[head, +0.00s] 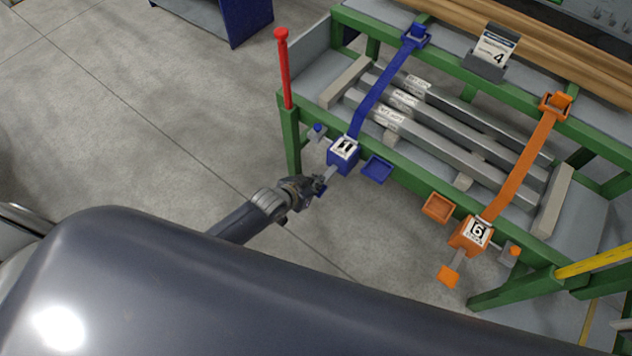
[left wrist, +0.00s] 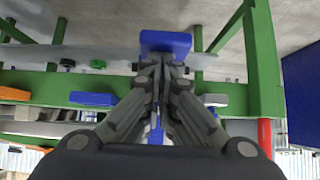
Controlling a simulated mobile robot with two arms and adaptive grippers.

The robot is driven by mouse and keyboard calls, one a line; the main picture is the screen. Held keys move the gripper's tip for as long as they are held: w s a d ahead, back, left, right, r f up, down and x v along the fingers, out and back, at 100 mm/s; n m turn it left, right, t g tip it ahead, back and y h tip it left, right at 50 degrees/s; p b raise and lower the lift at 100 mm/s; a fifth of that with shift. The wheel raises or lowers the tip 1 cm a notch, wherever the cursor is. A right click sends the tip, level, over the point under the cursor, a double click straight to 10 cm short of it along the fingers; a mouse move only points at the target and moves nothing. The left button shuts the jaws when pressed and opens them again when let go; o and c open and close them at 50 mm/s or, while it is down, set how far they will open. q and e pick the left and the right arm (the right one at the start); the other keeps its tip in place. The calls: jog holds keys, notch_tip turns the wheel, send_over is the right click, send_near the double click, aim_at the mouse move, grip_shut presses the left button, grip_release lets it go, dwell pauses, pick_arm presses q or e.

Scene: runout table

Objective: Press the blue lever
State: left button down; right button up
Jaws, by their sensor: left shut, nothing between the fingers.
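A blue box (head: 343,154) with a white number label sits on the green rail at the end of a blue strap. A short grey lever arm (head: 331,173) sticks out from it toward my left gripper (head: 317,185). The lever's end is hidden behind the gripper in the head view. In the left wrist view the blue lever end (left wrist: 165,42) shows at the tips of my left gripper (left wrist: 160,66). The gripper is shut and empty, very close to the lever; I cannot tell whether they touch. My right gripper is not in view.
A red post (head: 283,70) stands left of the blue box. A blue tray (head: 376,169) and an orange tray (head: 437,207) hang on the rail. An orange box (head: 471,236) with its orange lever (head: 447,276) is further right. Grey bars lie strapped on the table. Open floor lies left.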

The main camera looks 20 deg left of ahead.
pick_arm(q)
jog(key=shift+f, duration=0.2)
jog(key=shift+s+a+f+t+b, duration=0.1)
jog(key=shift+s+f+t+b, duration=0.1)
jog(key=shift+f+t+b, duration=0.3)
jog(key=shift+s+f+b, duration=0.1)
jog(key=shift+f+b, duration=0.25)
jog(key=shift+b, duration=0.1)
jog(key=shift+s+a+f+b, duration=0.1)
jog(key=shift+f+b, duration=0.55)
jog(key=shift+f, duration=0.75)
jog(key=shift+f+b, duration=0.45)
jog(key=shift+f, duration=0.35)
jog(key=shift+r, duration=0.1)
